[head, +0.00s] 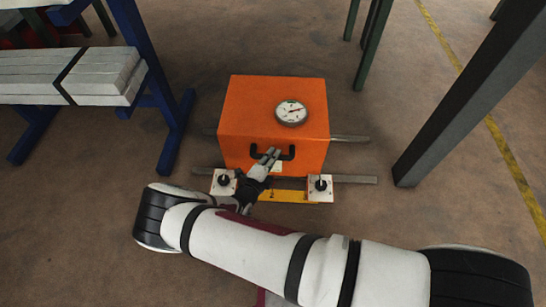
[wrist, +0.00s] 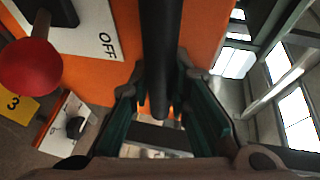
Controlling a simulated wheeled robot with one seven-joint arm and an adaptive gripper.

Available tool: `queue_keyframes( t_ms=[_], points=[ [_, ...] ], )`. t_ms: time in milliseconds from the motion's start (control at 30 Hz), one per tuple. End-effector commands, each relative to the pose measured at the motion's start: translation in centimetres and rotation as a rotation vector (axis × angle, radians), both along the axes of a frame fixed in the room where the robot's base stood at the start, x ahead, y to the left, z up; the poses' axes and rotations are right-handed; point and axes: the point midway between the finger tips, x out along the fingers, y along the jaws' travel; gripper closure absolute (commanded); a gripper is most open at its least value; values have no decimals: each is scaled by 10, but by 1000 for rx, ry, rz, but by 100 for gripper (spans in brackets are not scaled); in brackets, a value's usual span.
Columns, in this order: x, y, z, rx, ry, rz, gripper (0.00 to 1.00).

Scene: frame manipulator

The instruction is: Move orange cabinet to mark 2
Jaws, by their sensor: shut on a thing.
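The orange cabinet (head: 250,110) stands upright in the middle of the head view, with a round white gauge (head: 291,112) on its top. A black handle (head: 287,153) is on its near face. My gripper (head: 267,158) reaches the handle from below and is shut on it. In the wrist view the black handle bar (wrist: 160,60) runs between the fingers (wrist: 160,100), in front of the orange surface. The fingers partly hide the handle in the head view. A mark 2 cannot be made out in either view.
Grey rails (head: 350,180) run across beneath the cabinet, with white knob boxes (head: 320,187) and a yellow strip (head: 283,196) in front. A blue rack with pale planks (head: 105,75) stands left. A dark post (head: 460,100) stands right. The wrist view shows a red knob (wrist: 30,65) and yellow "3" tag (wrist: 15,105).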

Motion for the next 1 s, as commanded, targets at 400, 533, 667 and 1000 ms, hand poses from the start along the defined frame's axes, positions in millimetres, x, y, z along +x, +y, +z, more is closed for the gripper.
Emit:
queue_keyframes(
  t_ms=[400,533,667,1000],
  points=[
    [0,1,-1,2,1,3,62],
    [0,1,0,1,2,2,62],
    [-5,4,0,2,1,3,62],
    [-58,29,11,2,3,5,62]
  ],
)
